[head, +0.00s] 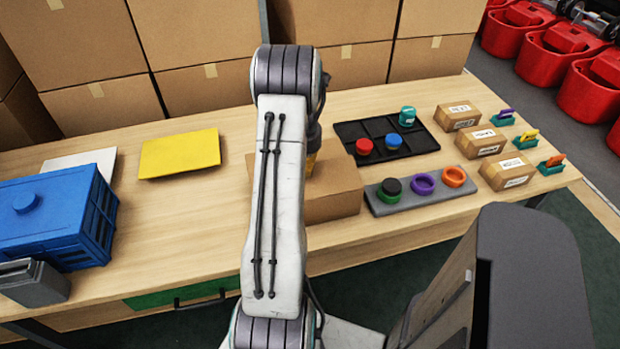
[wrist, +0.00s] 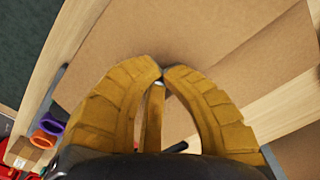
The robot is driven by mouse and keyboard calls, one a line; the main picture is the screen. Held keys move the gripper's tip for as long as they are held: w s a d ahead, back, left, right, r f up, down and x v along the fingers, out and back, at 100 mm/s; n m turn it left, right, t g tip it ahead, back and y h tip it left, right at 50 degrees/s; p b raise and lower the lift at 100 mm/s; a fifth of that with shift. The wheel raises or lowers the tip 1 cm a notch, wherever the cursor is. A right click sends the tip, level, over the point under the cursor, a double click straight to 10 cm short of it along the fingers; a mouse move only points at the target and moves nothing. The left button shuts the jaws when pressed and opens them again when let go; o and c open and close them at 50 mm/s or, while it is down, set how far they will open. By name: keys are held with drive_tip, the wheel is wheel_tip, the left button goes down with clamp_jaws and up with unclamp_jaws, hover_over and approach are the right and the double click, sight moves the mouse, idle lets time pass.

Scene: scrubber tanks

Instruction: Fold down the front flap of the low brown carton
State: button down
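The low brown carton (head: 338,187) sits on the wooden table, partly hidden behind my arm. Its right part shows in the head view. In the wrist view, its brown cardboard (wrist: 220,30) fills much of the upper picture, with panels of slightly different shade. I cannot tell from these views which panel is the front flap or at what angle it stands. My gripper (wrist: 162,69) has yellow fingers with the tips together and nothing seen between them. The tips are over the carton; whether they touch it is unclear. In the head view the gripper is mostly hidden behind my arm.
Right of the carton are a grey strip with coloured rings (head: 423,190), a black tray (head: 380,127) and several small labelled boxes (head: 482,142). A blue crate (head: 60,215) and a yellow sheet (head: 180,153) lie left. Large cartons (head: 190,40) stand behind.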

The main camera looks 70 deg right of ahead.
drive_tip(key=shift+f+b, duration=0.8)
drive_tip(key=shift+f, duration=0.4)
drive_tip(key=shift+r, duration=0.15)
drive_tip(key=shift+r+p, duration=3.2)
drive_tip(key=shift+r, duration=1.25)
